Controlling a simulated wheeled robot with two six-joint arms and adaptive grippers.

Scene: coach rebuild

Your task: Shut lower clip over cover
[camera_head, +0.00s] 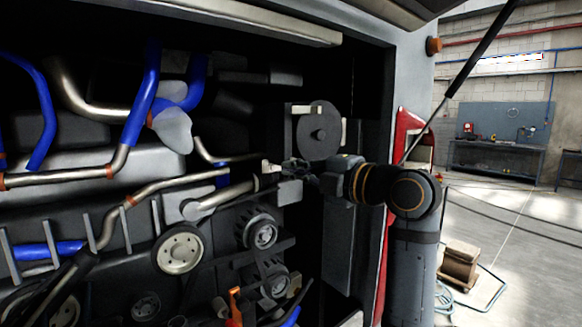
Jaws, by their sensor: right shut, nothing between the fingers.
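A round dark cover (319,122) with a small central knob sits on a dark housing inside the engine bay. A pale clip-like piece (302,110) shows at its upper left. Another small pale piece (269,168) shows below and left of the cover, beside my gripper; I cannot tell for sure that it is the lower clip, or whether it is shut. My right gripper (290,172) is shut and empty just below the cover, its arm coming in from the right. It hides part of the area under the cover. My left gripper is not in view.
A metal pipe (222,198) ends close to the gripper's left. Pulleys (179,249) and blue hoses (146,95) fill the bay to the left. The bay's right frame (404,75) stands near my arm. Open workshop floor (520,225) lies at the right.

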